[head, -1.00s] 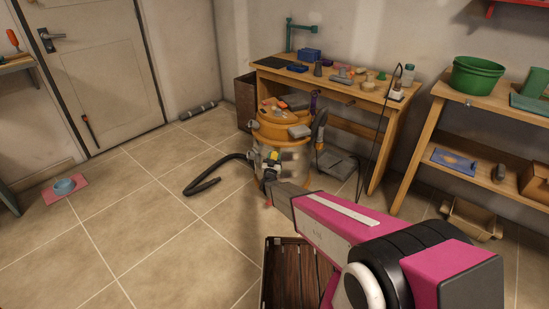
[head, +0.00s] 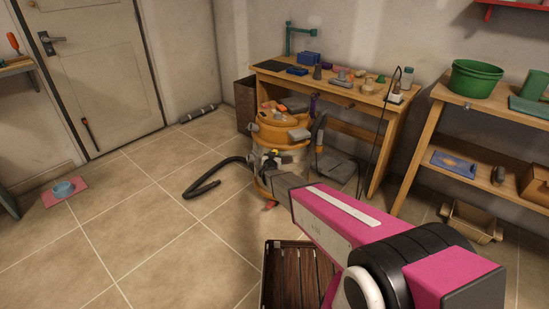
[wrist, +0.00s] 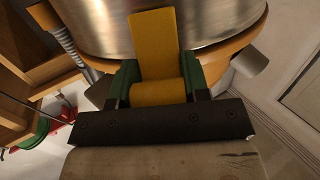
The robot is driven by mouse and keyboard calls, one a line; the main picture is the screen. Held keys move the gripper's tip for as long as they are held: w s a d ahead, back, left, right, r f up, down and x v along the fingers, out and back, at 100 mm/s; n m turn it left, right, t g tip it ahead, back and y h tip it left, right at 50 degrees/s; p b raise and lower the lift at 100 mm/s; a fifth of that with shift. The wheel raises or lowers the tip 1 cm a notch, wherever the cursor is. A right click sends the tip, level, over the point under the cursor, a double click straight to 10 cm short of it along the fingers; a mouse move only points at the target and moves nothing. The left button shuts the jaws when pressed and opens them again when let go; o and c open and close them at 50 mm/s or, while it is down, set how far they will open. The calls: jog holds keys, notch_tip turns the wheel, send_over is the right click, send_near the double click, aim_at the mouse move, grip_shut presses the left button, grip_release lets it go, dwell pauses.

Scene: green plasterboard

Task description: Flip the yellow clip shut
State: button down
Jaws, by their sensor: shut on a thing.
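The yellow clip (wrist: 153,42) shows in the wrist view as a flat flap against the bare metal drum, with a rounded yellow part nearer my palm. My gripper (wrist: 158,76) has its green fingers on both sides of this rounded part and is shut on it. In the head view my gripper (head: 270,164) is at the front of the orange and metal vacuum (head: 295,131). The clip is hard to make out there. Whether the clip is fully latched I cannot tell.
A black hose (head: 216,180) lies on the floor left of the vacuum. A workbench (head: 345,92) stands behind it and a shelf (head: 440,118) to the right. A slatted crate (head: 300,275) is below my arm. The floor at left is mostly clear.

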jog(key=shift+g, duration=0.4)
jog(key=c, duration=0.6)
grip_release()
jog(key=shift+r, duration=0.1)
jog(key=v, duration=1)
jog(key=shift+s, duration=0.35)
